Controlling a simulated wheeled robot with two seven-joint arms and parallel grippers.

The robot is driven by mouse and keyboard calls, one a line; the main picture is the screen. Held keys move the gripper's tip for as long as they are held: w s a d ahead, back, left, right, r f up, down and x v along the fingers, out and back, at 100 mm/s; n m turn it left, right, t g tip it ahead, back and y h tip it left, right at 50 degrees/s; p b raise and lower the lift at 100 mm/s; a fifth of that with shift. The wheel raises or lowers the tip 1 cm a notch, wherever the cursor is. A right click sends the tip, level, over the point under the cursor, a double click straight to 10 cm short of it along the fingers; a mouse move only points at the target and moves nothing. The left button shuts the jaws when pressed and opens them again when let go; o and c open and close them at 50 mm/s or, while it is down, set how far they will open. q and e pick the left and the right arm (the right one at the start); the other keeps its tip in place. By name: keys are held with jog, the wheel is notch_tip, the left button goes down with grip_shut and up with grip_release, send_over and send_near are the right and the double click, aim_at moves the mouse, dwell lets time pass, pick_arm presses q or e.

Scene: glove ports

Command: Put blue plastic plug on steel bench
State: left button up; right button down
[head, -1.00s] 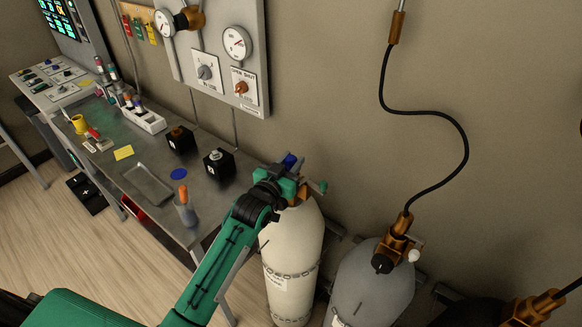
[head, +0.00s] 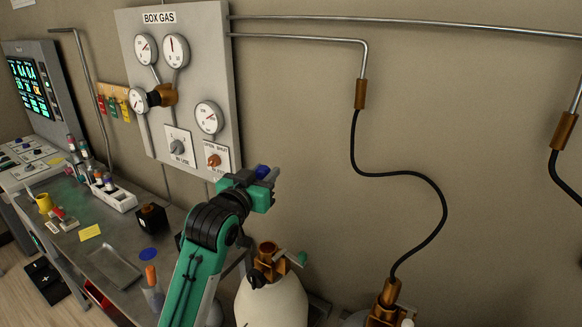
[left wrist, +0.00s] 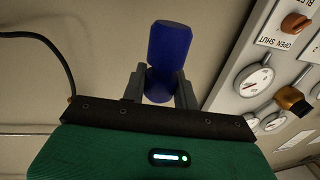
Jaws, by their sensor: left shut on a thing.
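The blue plastic plug (head: 263,171) is held in my left gripper (head: 267,181), up in front of the wall and above the near gas cylinder's brass valve (head: 268,260). In the left wrist view the plug (left wrist: 170,42) is a dark blue cylinder between the two grey fingers (left wrist: 160,88), sticking out past their tips. The valve stands apart below the gripper. The steel bench (head: 120,236) lies to the left of and below the gripper. My right gripper is not in view.
On the bench are a shallow tray (head: 88,258), a flat blue disc (head: 150,254), a yellow card (head: 90,232), a black box (head: 152,219) and a white rack (head: 118,199). The gauge panel (head: 190,90) is on the wall behind. Bare bench shows between these things.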

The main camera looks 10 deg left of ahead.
pick_arm(q)
jog(key=s+a+f+n+y+b, duration=0.1)
jog(key=s+a+f+n+y, duration=0.1)
jog(key=s+f, duration=1.8)
notch_tip(320, 180, down, 4)
jog(key=shift+s+f+y, duration=0.25)
jog(key=shift+s+y, duration=0.05)
jog(key=shift+y, duration=0.4)
